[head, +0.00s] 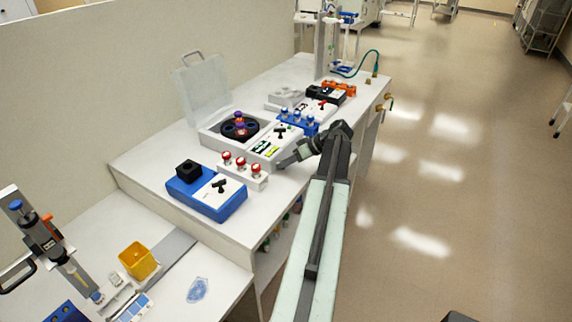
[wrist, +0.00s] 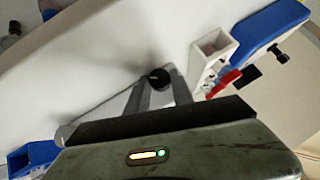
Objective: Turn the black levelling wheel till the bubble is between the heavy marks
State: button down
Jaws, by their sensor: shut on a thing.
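The black wheel (wrist: 158,78) shows in the wrist view as a small round knob between the tips of my gripper (wrist: 160,88). The fingers are shut on it from both sides. A pale grey bar-like body (wrist: 92,115) lies beside and under the fingers; part of it is hidden by my gripper. In the head view my gripper (head: 284,162) is low at the front of the white instrument with the black rotor (head: 212,135). The wheel is hidden there. I cannot make out a bubble or heavy marks in either view.
A white rack with red-capped tubes (head: 241,172) stands close to my gripper, also in the wrist view (wrist: 207,55). A blue box with black knobs (head: 232,208) is beyond it. A blue rack (head: 298,120) is on the other side. The bench front edge is near.

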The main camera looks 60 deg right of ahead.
jog(key=c, duration=1.1)
grip_release()
jog(key=p+v, duration=0.5)
jog(key=v, duration=0.2)
jog(key=shift+r, duration=0.3)
jog(key=shift+s+d, duration=0.1)
jog(key=shift+s, duration=0.2)
